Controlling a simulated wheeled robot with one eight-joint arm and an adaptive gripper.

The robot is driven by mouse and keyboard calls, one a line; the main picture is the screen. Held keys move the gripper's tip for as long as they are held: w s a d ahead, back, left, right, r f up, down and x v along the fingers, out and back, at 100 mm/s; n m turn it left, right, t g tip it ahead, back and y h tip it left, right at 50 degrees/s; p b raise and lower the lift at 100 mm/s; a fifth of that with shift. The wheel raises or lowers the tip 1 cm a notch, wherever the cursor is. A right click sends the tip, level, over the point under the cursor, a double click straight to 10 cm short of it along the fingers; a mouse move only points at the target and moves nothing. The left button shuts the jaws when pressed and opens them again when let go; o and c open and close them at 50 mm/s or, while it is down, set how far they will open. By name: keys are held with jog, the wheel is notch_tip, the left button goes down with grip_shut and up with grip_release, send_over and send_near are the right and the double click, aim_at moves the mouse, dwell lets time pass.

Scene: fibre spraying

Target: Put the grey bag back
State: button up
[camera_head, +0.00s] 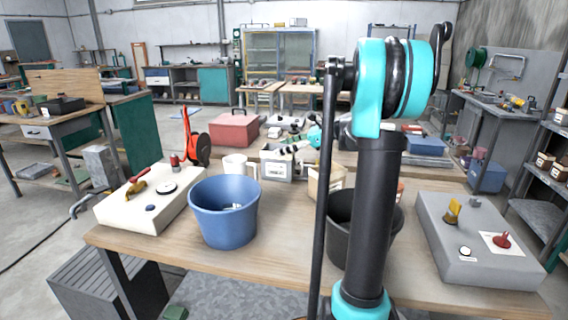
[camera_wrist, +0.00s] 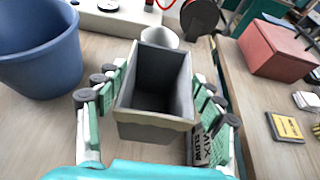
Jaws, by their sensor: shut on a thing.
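The grey bag (camera_wrist: 152,128) is an open-topped, box-shaped grey container in the middle of the wrist view, empty inside as far as I see. My gripper (camera_wrist: 160,82) is shut on it, with green-padded fingers against its left and right sides. In the head view the bag (camera_head: 276,170) appears pale grey and upright behind the blue bucket, right of the white mug (camera_head: 236,166). I cannot tell whether its base touches the table.
A blue bucket (camera_head: 224,215) stands left of the bag and a dark bucket (camera_head: 395,222) stands partly behind my arm. A white panel box (camera_head: 135,212) and a grey one (camera_head: 470,255) flank them. A red case (camera_head: 234,131) sits on the table behind. Bare wood (camera_head: 270,262) lies in front.

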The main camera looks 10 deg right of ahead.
aim_at(285, 161)
jog(key=shift+f, duration=3.1)
jog(key=o, duration=1.9)
jog(key=shift+c, duration=0.2)
jog(key=shift+d, duration=0.1)
jog(key=v, duration=1.2)
